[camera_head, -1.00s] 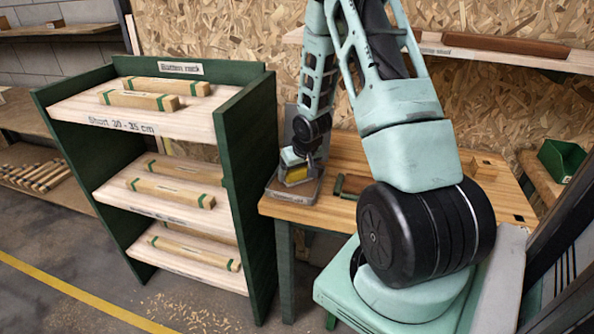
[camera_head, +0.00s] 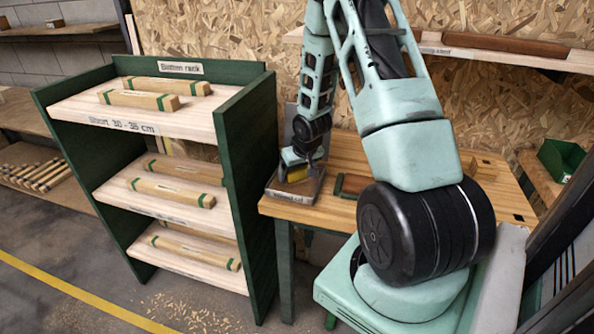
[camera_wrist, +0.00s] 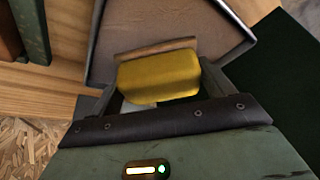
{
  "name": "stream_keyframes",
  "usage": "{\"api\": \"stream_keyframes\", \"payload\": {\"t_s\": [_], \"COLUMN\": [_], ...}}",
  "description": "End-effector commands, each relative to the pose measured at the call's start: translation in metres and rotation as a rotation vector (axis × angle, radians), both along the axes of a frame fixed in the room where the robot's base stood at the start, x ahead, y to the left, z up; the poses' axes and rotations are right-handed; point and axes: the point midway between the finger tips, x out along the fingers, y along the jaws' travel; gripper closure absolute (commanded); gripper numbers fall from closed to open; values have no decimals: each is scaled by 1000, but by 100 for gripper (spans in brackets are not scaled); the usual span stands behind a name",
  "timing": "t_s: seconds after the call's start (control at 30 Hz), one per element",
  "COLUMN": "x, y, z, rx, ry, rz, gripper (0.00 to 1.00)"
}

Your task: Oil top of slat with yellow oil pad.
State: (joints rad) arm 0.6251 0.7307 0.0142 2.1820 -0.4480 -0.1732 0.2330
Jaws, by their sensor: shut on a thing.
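The yellow oil pad (camera_wrist: 160,76) is between the fingers of my gripper (camera_wrist: 158,92) in the wrist view. A wooden strip runs along the pad's far side. The pad is over or in a grey metal tray (camera_wrist: 200,28); I cannot tell whether it touches the tray floor. In the head view my gripper (camera_head: 297,172) is at the tray (camera_head: 292,195), on the left end of the wooden workbench. Just right of the tray lies a reddish-brown slat with a green part (camera_head: 352,185), partly hidden by my arm.
A green rack (camera_head: 245,150) labelled "Batten rack" stands left of the bench, with pale battens (camera_head: 138,100) on its shelves. A shelf with a brown board (camera_head: 505,44) is on the back wall. A green bin (camera_head: 562,158) is at the right. My arm covers much of the bench.

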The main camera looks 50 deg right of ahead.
Motion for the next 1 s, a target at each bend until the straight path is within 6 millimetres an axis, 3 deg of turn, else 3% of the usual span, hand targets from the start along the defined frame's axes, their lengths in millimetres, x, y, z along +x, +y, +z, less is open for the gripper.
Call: {"api": "stream_keyframes", "payload": {"t_s": [0.23, 1.0], "x": [-1, 0], "y": [1, 0], "z": [6, 66], "rx": [2, 0], "ry": [2, 1], "rz": [0, 0], "gripper": [37, 37]}}
